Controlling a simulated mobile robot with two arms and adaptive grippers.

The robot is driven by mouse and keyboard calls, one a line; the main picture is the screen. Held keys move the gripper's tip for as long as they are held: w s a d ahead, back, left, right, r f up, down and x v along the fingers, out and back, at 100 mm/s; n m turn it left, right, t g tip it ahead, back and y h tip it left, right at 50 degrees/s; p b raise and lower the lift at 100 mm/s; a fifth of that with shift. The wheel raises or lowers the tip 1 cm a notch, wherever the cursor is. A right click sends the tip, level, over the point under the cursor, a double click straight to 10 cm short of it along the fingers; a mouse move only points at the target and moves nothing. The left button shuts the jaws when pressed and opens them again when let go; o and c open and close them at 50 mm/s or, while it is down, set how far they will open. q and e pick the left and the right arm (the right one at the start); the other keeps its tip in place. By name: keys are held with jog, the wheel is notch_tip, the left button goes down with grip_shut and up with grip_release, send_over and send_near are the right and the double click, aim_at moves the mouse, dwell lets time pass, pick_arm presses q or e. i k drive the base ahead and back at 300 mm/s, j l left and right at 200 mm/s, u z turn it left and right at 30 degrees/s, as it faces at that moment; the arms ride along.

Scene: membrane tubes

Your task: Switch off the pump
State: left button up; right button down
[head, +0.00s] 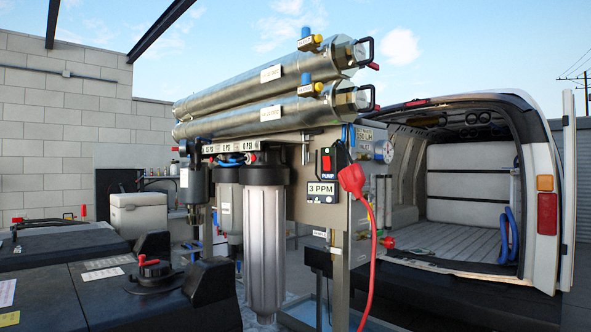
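The pump switch (326,163) is a red rocker in a dark housing on the metal end plate (305,200) of the membrane rig. A label reading PUMP (326,183) sits just below it. I cannot tell from here which way the rocker is tipped. A sign reading 3 PPM (322,192) is under that label. Neither of my grippers is in view, and nothing touches the switch.
A red plug (351,180) with a red cable (373,245) hangs just right of the switch. Two steel membrane tubes (240,87) run above. A filter housing (265,235) stands left. Black tanks (80,290) fill the lower left. An open van (480,180) stands behind right.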

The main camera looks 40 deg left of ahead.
aim_at(327, 166)
jog(key=i+u, duration=0.25)
jog(key=i, duration=0.4)
jog(key=i+u, duration=0.3)
jog(key=i, duration=0.3)
jog(key=u, duration=2.1)
